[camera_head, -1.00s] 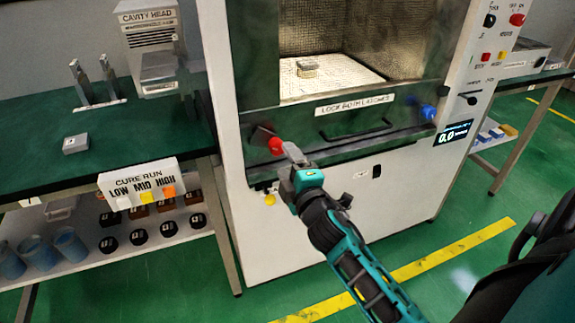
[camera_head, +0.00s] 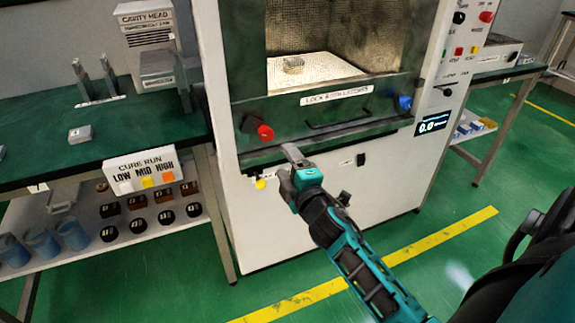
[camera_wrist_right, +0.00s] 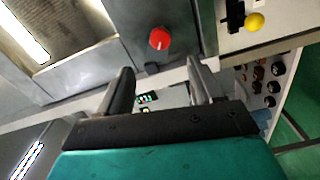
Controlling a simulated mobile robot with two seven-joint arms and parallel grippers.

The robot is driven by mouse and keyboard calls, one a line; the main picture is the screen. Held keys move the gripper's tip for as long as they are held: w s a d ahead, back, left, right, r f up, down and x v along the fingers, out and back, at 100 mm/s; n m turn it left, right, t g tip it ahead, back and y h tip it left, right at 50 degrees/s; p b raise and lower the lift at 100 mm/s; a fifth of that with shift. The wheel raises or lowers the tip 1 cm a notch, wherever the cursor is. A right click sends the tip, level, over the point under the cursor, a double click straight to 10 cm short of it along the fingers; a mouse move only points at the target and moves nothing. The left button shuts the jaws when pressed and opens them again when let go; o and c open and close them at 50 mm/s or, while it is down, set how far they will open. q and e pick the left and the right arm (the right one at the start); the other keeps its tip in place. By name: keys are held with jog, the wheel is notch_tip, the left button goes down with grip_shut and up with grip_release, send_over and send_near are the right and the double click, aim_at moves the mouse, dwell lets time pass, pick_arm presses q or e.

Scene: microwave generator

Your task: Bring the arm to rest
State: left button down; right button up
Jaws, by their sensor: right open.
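My right gripper (camera_head: 291,163) is in front of the microwave generator's lower front, just below and right of the red knob (camera_head: 265,132). In the right wrist view its two fingers (camera_wrist_right: 158,88) are apart with nothing between them. The red knob also shows in that view (camera_wrist_right: 159,39), beyond the fingertips and apart from them. A blue knob (camera_head: 405,102) is at the right. My left gripper is not in view.
A green bench (camera_head: 100,118) at the left holds small grey blocks and a cavity head unit (camera_head: 157,64). Its lower shelf (camera_head: 130,238) carries blue cups and dark parts. A yellow knob (camera_head: 260,184) is left of my gripper. The green floor at right is mostly clear.

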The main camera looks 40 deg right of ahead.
dwell(0.5)
pick_arm(q)
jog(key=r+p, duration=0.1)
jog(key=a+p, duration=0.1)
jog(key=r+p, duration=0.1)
jog(key=p, duration=0.1)
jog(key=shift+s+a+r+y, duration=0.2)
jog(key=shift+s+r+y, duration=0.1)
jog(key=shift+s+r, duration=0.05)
pick_arm(e)
jog(key=s+a+f+m+g+y, duration=0.3)
jog(key=s+a+f+m, duration=0.2)
jog(key=s, duration=0.4)
jog(key=s+a+f+m+g+y, duration=0.3)
jog(key=s+a+f+m, duration=0.3)
jog(key=s+a+f, duration=0.2)
jog(key=shift+s+a+f+g, duration=0.2)
jog(key=shift+s+a+g, duration=0.2)
jog(key=shift+s+a, duration=0.75)
